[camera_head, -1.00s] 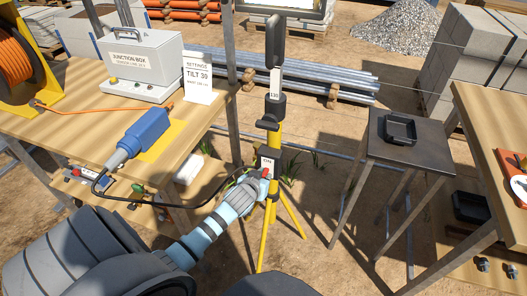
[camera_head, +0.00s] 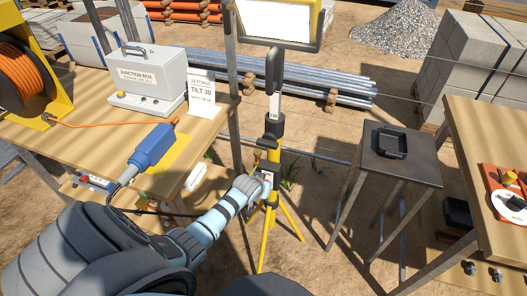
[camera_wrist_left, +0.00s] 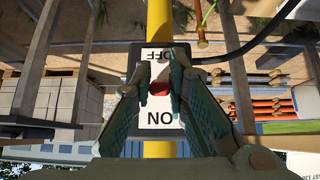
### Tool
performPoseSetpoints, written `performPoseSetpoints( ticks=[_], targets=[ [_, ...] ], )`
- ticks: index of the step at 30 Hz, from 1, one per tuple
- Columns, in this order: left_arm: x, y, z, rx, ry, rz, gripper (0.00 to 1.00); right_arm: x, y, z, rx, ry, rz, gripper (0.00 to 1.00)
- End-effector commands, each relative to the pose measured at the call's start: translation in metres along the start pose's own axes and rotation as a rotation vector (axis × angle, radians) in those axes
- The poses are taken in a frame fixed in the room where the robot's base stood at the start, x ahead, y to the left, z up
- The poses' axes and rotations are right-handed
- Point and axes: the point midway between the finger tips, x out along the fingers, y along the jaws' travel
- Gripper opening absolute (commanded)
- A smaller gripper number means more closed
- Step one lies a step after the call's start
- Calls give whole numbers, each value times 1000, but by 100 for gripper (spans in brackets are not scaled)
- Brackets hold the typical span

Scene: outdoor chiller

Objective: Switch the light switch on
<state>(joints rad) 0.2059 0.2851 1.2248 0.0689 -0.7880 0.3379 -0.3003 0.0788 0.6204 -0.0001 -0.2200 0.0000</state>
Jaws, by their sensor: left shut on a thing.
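A yellow work-light stand (camera_head: 276,160) stands on the dirt, with its lamp (camera_head: 280,20) at the top. A white switch plate (camera_wrist_left: 157,119) is fixed to the yellow post; it shows upside down in the left wrist view, OFF at the top and ON at the bottom. A small red switch (camera_wrist_left: 159,88) sits between the two words. My left gripper (camera_head: 262,184) reaches the plate from the left; in the left wrist view its fingers (camera_wrist_left: 165,72) close around the red switch and partly hide it. My right gripper is not in view.
A dark cable runs beside the post. A grey stand (camera_head: 410,170) with a black tray (camera_head: 390,141) is at right.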

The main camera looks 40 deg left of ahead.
Motion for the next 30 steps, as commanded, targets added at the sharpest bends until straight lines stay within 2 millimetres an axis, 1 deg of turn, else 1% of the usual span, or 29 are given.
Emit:
performPoseSetpoints(
  ticks=[1, 2, 3, 5, 6, 12, 14, 17, 20, 27, 30],
  targets=[
    [0, 0, -2, 1, 6, 1, 0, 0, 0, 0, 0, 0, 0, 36],
    [0, 0, -3, 1, 6, 1, 18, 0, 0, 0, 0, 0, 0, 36],
    [0, 0, -2, 1, 6, 1, 24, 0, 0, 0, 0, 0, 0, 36],
    [0, 0, -2, 0, 5, 1, 34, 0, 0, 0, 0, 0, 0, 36],
    [0, 0, -2, 0, 5, 1, 35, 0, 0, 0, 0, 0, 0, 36],
    [0, 0, -1, 0, 4, 0, 35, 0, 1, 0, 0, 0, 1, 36],
    [-1, 0, -1, 0, 4, 0, 35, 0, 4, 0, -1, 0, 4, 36],
    [-7, 0, -2, 0, 5, 0, 35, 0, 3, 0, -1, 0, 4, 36],
    [-24, 0, -1, 2, 6, 1, 35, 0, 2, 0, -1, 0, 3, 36],
    [-88, 0, -1, 3, 5, 1, 35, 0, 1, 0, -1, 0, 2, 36],
    [-108, 0, -1, 2, 4, 1, 35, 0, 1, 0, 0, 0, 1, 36]
  ],
)
